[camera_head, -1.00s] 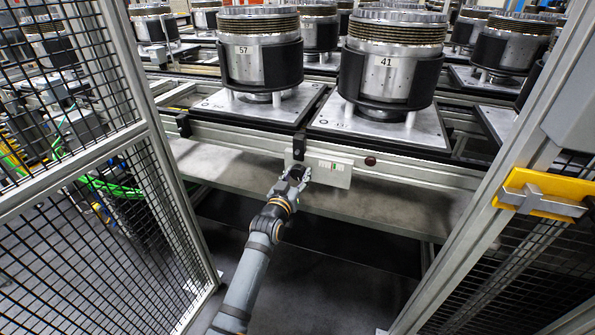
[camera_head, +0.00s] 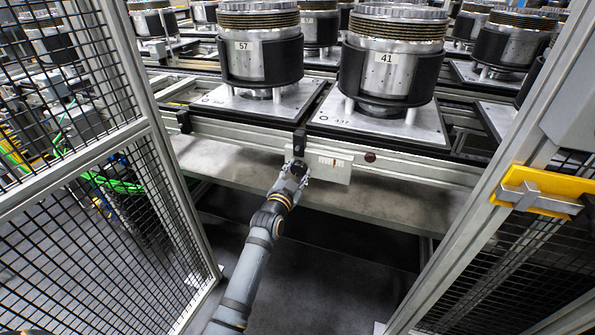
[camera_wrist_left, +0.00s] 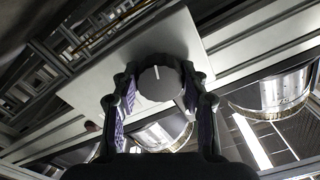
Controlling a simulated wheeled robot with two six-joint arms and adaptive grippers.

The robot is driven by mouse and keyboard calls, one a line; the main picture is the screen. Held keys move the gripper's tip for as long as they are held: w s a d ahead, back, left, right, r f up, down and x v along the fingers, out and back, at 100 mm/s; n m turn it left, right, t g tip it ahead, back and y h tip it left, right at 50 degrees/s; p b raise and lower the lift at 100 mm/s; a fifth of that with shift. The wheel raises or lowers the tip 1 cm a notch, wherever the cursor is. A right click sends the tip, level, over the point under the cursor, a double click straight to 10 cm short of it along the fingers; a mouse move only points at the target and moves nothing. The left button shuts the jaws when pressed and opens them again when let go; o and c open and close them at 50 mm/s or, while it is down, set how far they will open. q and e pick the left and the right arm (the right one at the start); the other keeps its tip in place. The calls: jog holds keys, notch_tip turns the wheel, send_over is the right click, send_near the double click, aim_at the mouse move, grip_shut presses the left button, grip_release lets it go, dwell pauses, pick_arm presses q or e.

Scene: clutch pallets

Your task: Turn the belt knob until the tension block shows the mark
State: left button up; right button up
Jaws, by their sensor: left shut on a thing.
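The belt knob (camera_wrist_left: 160,82) is dark and round, with a white line on its face that is nearly upright and tilts slightly left. My left gripper (camera_head: 297,170) is at the left end of the pale box under the conveyor edge. In the left wrist view its two fingers (camera_wrist_left: 160,100) stand on either side of the knob, and it is shut on it. The pale box (camera_head: 334,172) carries a small light strip with a tiny reddish mark; I take it as the tension block, but its details are too small to read. My right gripper is out of view.
Above the box, pallets (camera_head: 425,127) carry metal clutch drums labelled 57 (camera_head: 262,62) and 41 (camera_head: 393,68). A dark red round button (camera_head: 370,157) is right of the box. Mesh fencing (camera_head: 95,225) stands left, and a post with a yellow latch (camera_head: 540,192) stands right.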

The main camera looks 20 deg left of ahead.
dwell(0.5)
pick_arm(q)
jog(key=o, duration=1.1)
jog(key=shift+o, duration=0.2)
jog(key=s, duration=1.2)
jog(key=shift+a, duration=0.2)
